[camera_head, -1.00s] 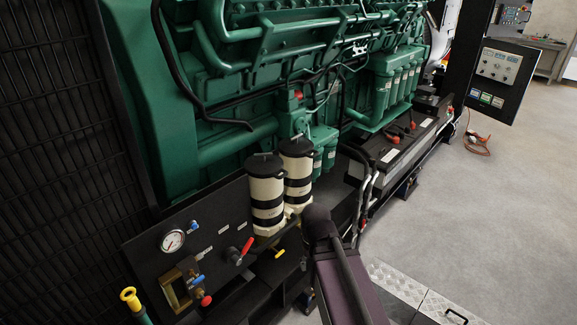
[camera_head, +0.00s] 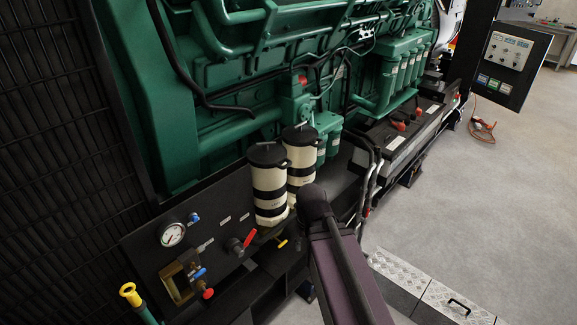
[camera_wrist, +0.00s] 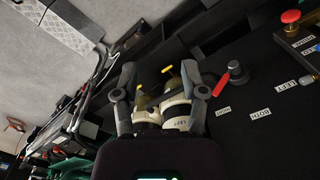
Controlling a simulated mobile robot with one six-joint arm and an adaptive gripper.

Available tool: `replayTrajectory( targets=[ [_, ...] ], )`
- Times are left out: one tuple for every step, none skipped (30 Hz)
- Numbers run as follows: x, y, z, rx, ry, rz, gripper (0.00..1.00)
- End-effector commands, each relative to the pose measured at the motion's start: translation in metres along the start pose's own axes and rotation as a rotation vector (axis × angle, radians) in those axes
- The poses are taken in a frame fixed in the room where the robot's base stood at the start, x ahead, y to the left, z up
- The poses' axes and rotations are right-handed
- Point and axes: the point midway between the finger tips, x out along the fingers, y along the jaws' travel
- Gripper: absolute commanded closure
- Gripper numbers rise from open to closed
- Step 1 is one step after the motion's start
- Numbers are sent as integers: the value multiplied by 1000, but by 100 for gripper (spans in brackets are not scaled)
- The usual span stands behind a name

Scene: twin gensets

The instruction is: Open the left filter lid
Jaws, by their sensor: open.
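Two cream filter canisters with black bands and black lids stand side by side in the head view. The left filter (camera_head: 269,187) is nearer, and its left filter lid (camera_head: 267,154) is on top and looks closed. The right filter (camera_head: 302,163) stands just behind it with its own lid (camera_head: 299,133). In the wrist view, my gripper (camera_wrist: 165,82) is open, with a finger on each side of the view of the canisters. One cream body bears an upside-down "LEFT" label (camera_wrist: 181,125). Contact cannot be told, and the lids are hidden there. My gripper is not visible in the head view.
A dark panel with a gauge (camera_head: 172,234), a red lever (camera_head: 250,238) and blue and red knobs lies left of the filters. The green engine (camera_head: 225,120) rises behind. Yellow handles (camera_wrist: 167,70) show beyond the canisters. Grey floor (camera_head: 480,200) is open at right.

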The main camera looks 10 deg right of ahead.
Motion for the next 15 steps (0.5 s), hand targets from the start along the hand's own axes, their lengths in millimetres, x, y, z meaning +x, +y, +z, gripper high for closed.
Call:
replayTrajectory(
  targets=[
    [3, 0, -3, 4, 1, -14, 45],
    [5, -1, -5, 6, 3, -25, 45],
    [7, -3, -8, 8, 4, -45, 45],
    [9, -6, -10, 8, 6, -61, 45],
    [11, -7, -13, 12, 8, -82, 45],
    [14, -9, -17, 18, 11, -112, 45],
    [16, -10, -21, 24, 14, -138, 45],
    [18, -11, -25, 31, 17, -166, 45],
    [22, -13, -31, 40, 22, -208, 45],
    [24, -14, -36, 48, 27, -241, 45],
    [26, -15, -40, 56, 32, -276, 45],
    [28, -17, -48, 68, 40, -325, 45],
    [29, -18, -53, 76, 46, -363, 45],
    [30, -18, -59, 86, 54, -403, 45],
    [31, -19, -67, 98, 64, -455, 45]
  ],
)
